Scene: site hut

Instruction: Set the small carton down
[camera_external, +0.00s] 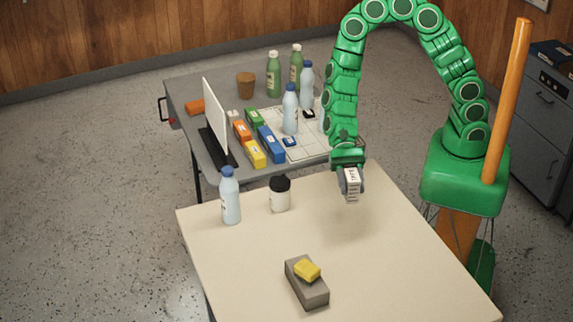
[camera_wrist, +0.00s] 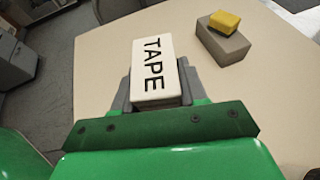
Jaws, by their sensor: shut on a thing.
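My gripper (camera_external: 351,190) is shut on the small carton (camera_external: 351,181), a white box with dark lettering. In the wrist view the carton (camera_wrist: 153,69) reads TAPE and sits between the grey fingers of my gripper (camera_wrist: 153,90). In the external view my gripper points down over the cream table (camera_external: 385,240), near its far right side. A soft shadow lies on the table top below the carton, and the carton appears held above the surface.
On the cream table stand a blue-capped bottle (camera_external: 230,197), a dark-lidded white jar (camera_external: 280,194) and a grey block (camera_external: 305,284) with a yellow block (camera_external: 307,270) on it. Its right part is clear. A grey table (camera_external: 185,90) behind holds a screen (camera_external: 219,119), bottles and coloured boxes.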

